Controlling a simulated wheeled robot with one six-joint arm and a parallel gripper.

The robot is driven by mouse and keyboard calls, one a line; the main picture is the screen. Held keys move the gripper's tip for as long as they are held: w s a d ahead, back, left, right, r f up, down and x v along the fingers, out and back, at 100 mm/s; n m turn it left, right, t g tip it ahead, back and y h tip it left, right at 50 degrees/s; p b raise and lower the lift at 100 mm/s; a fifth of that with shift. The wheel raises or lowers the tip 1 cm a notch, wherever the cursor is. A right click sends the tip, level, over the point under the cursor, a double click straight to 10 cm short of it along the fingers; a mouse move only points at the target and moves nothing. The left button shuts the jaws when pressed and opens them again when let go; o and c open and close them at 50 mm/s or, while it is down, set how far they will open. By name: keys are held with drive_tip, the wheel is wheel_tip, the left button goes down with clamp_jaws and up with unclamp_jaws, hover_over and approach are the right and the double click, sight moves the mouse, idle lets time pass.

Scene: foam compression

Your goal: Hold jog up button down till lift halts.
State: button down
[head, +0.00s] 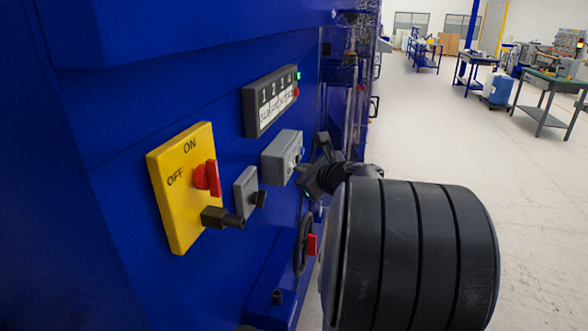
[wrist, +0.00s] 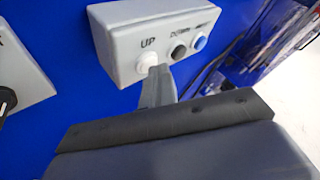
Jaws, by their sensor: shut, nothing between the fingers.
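The jog box is a light grey control box (wrist: 150,35) on the blue machine wall, with a white button marked UP (wrist: 147,60), a black button (wrist: 179,52) and a blue button (wrist: 199,43). The box also shows in the head view (head: 281,157). My gripper (wrist: 158,72) is shut and empty. Its tips are at the white UP button and cover its lower right edge. I cannot tell how far the button is pushed in. In the head view my gripper (head: 318,168) is dark, beside the box, and its tips are partly hidden.
Left of the box are a yellow ON/OFF plate (head: 182,190) with a red switch (head: 207,178) and a small grey switch box (head: 246,193). A numbered display (head: 270,100) with a green light is above. A handwheel (head: 302,243) is below. Open floor (head: 470,150) lies right.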

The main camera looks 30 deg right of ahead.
idle(0.3)
drive_tip(key=shift+s+d, duration=0.55)
drive_tip(key=shift+s, duration=0.05)
drive_tip(key=shift+s, duration=0.1)
drive_tip(key=s+d, duration=0.3)
drive_tip(key=shift+s+d, duration=0.1)
drive_tip(key=shift+s, duration=0.25)
drive_tip(key=s+d, duration=0.2)
drive_tip(key=s, duration=0.1)
drive_tip(key=shift+d+p, duration=0.2)
drive_tip(key=shift+p, duration=0.1)
idle(0.6)
